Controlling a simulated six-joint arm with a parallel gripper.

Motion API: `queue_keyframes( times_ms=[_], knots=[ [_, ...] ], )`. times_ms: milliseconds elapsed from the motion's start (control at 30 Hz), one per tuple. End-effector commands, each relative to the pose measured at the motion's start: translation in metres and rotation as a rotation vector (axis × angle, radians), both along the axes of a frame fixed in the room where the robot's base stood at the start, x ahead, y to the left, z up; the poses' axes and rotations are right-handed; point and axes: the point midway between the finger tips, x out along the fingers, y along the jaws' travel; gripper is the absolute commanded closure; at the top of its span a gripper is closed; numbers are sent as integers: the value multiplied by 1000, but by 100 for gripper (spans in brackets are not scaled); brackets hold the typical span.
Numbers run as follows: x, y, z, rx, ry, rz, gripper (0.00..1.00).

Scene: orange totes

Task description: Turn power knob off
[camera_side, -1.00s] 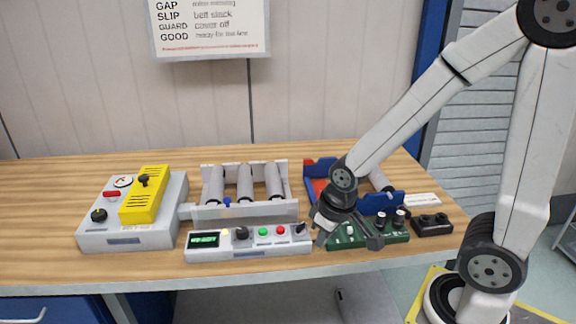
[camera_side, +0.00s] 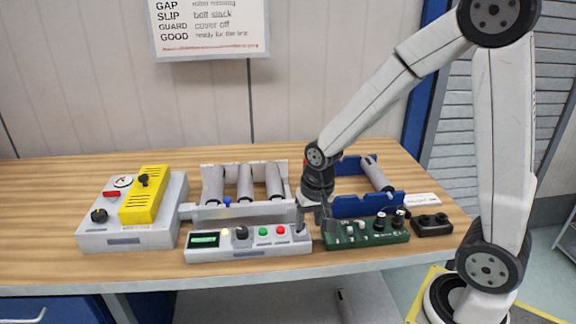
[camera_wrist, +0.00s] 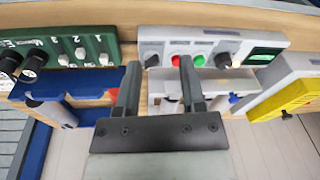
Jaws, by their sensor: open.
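The light grey control panel (camera_side: 250,248) has a green display, a dark round knob (camera_side: 241,233), coloured buttons and a small dark knob (camera_side: 300,229) at its right end. No power label is readable. My gripper (camera_side: 314,218) is open and points down over that right end, close to the small knob and partly hiding it. In the wrist view the panel (camera_wrist: 205,47) appears turned around, and the small knob (camera_wrist: 152,61) shows between my open fingertips (camera_wrist: 160,65). I cannot tell whether a finger touches it.
A green panel (camera_side: 345,241) with switches and knobs stands close on the right. A roller frame (camera_side: 245,209) and a blue frame (camera_side: 352,207) stand behind. A grey box (camera_side: 165,238) with a yellow cover (camera_side: 145,200) is at left. The bench front is clear.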

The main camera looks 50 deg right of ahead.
Motion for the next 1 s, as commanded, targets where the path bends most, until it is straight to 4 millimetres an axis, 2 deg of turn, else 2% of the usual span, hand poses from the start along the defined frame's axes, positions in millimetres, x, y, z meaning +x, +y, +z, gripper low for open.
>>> queue_keyframes(
  times_ms=[300, 500, 700, 1000],
  knots=[
    [44, -38, -8, 57, 72, -538, 49],
    [64, -59, -14, 77, 108, -825, 49],
    [72, -70, -17, 82, 125, -968, 49],
    [73, -71, -18, 83, 127, -988, 49]
  ],
)
